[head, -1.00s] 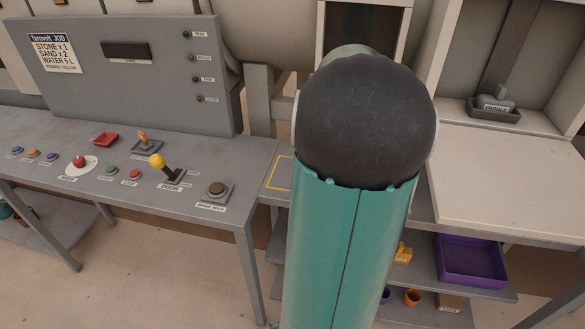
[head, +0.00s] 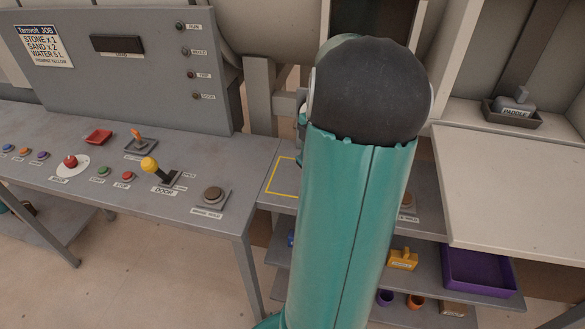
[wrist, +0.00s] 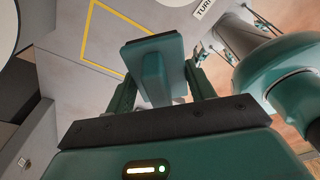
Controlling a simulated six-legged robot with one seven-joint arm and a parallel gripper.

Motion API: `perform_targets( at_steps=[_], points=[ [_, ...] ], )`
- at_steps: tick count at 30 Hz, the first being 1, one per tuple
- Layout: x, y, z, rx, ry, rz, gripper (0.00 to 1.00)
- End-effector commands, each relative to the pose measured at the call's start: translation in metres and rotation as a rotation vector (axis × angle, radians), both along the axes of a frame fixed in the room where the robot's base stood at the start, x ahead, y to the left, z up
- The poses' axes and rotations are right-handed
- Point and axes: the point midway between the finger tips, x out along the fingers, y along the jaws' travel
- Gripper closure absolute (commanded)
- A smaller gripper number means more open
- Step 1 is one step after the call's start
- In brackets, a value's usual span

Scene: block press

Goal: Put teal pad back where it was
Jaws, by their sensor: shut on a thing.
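The teal pad (wrist: 153,78) shows in the wrist view as a teal block with a wider dark-edged plate at its far end. My gripper (wrist: 158,88) is shut on it, with one finger on each side of the block. Beyond the pad lies a grey surface with a yellow outline (wrist: 97,52); the pad overlaps part of this outline in the picture, and I cannot tell how far apart they are. In the head view, the yellow outline (head: 283,178) is on the grey counter, left of my arm. My arm hides the gripper and the pad there.
A grey control desk (head: 110,190) with buttons and a yellow-knobbed door lever (head: 151,165) stands at the left. A paddle (head: 514,103) sits in a tray at the back right. A shelf below holds a yellow block (head: 403,260) and a purple tray (head: 478,270). The right tabletop (head: 520,190) is clear.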

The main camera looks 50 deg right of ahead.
Motion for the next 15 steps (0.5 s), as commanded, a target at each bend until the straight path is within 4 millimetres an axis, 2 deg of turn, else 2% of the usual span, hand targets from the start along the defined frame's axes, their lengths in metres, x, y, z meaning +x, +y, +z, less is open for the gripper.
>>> perform_targets(
  at_steps=[1,3,6,10,15],
  points=[
    [0.014,0.0,-0.006,0.002,-0.002,0.007,0.71],
    [0.029,-0.003,-0.013,0.003,-0.001,0.006,0.71],
    [0.044,-0.006,-0.032,0.006,0.0,0.005,0.71],
    [0.062,-0.01,-0.052,0.003,-0.001,0.003,0.71],
    [0.072,-0.013,-0.063,0.0,-0.001,0.002,0.71]
  ],
)
